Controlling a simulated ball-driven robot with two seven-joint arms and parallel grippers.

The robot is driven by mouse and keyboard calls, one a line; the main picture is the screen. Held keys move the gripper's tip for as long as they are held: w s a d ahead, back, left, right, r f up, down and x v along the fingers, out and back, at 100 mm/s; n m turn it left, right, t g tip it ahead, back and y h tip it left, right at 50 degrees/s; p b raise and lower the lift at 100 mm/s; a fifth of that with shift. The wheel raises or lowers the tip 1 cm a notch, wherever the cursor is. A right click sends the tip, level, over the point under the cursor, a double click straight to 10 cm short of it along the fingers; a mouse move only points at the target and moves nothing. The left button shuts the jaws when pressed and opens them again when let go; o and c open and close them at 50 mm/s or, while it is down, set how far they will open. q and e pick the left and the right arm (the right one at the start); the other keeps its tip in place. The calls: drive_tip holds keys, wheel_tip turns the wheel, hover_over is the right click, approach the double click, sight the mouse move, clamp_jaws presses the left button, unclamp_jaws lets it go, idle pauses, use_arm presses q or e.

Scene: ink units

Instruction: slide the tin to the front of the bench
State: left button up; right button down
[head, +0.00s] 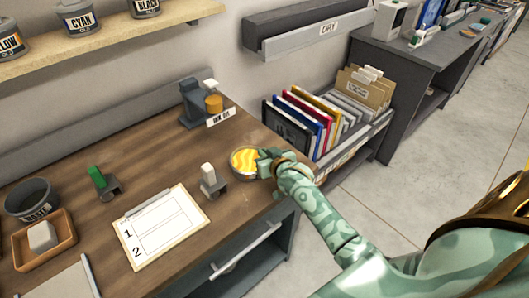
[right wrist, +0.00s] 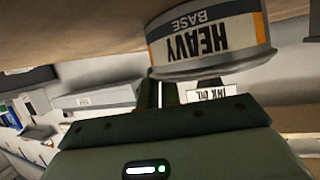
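The tin (head: 244,160) is a short round can with yellow-orange ink showing in its open top. It stands upright on the wooden bench (head: 165,150), near the bench's right end. In the right wrist view the tin (right wrist: 210,42) appears upside down, with a label reading HEAVY BASE. My right gripper (head: 263,161) is low at the tin's right side, very close to it; I cannot tell if they touch. Its two fingers (right wrist: 161,93) look closed together, with nothing seen between them. My left gripper is not in view.
A stamp-like block with a pale handle (head: 209,179) stands just left of the tin. A clipboard (head: 158,228) lies near the front edge. The ink oil stand (head: 203,104) is behind. A rack of colored folders (head: 318,118) stands right of the bench.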

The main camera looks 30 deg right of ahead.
drive_tip(key=shift+s+f, duration=0.25)
drive_tip(key=shift+s, duration=0.05)
drive_tip(key=c, duration=1.5)
unclamp_jaws()
drive_tip(key=shift+c, duration=0.2)
drive_tip(key=shift+w+r, duration=0.1)
drive_tip(key=shift+r, duration=0.1)
drive_tip(key=shift+s+r, duration=0.2)
drive_tip(key=shift+s, duration=0.15)
drive_tip(key=p+v, duration=0.4)
drive_tip(key=v, duration=1.1)
drive_tip(key=shift+s, duration=0.2)
drive_tip(key=shift+r, duration=0.1)
